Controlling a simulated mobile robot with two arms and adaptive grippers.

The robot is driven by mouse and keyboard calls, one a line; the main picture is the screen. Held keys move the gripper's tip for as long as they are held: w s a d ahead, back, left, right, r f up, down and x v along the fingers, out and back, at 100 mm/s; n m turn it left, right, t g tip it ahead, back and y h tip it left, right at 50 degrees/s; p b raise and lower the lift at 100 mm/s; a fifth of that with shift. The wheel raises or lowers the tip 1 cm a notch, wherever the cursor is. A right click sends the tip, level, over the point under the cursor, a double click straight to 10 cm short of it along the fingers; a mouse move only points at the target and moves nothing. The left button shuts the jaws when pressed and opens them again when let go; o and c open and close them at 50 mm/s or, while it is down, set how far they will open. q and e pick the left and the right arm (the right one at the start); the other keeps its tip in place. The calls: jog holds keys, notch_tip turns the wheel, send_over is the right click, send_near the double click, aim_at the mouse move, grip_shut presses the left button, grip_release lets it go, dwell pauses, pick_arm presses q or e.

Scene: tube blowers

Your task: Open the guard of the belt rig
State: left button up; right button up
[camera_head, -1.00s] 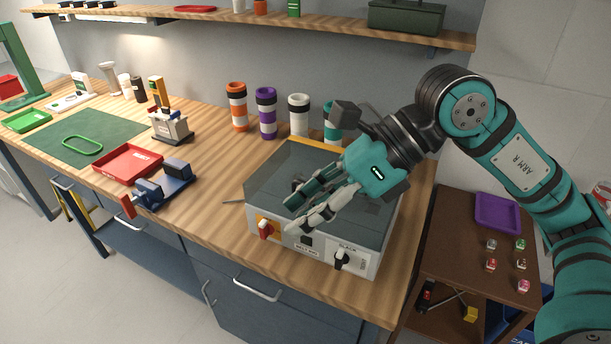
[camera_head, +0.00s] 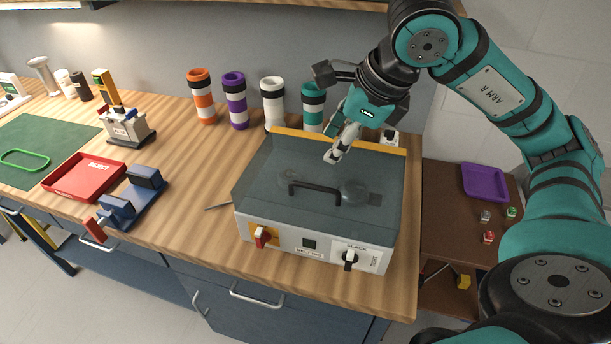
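The belt rig (camera_head: 285,240) is a light grey box on the bench with a red knob (camera_head: 262,236) on a yellow plate, and a black-and-white knob (camera_head: 350,258) marked SLACK. Its guard (camera_head: 270,185) is a smoky see-through cover, lying shut over the top. A black bar handle (camera_head: 313,188) stands on the guard near the front, with nothing holding it. Dim round parts show beneath the cover. My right gripper (camera_head: 336,156) hangs over the rear part of the guard, behind the handle, fingers pointing down. Its finger gap is unclear from this angle. My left gripper is out of view.
Orange, purple, white and teal banded cylinders (camera_head: 235,100) stand behind the rig. A red tray (camera_head: 85,178) and a blue vise-like fixture (camera_head: 130,200) lie to the left. A yellow strip (camera_head: 300,135) runs along the rig's back. A brown side table (camera_head: 440,230) stands right.

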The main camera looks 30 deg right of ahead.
aim_at(308, 186)
jog(key=p+x, duration=0.1)
jog(key=x, duration=1.2)
jog(key=shift+w+a+p, duration=0.15)
jog(key=shift+w+p, duration=0.05)
jog(key=shift+p, duration=0.2)
jog(key=shift+w+f, duration=0.25)
jog(key=shift+f, duration=0.2)
jog(key=shift+s, duration=0.1)
jog(key=c, duration=0.7)
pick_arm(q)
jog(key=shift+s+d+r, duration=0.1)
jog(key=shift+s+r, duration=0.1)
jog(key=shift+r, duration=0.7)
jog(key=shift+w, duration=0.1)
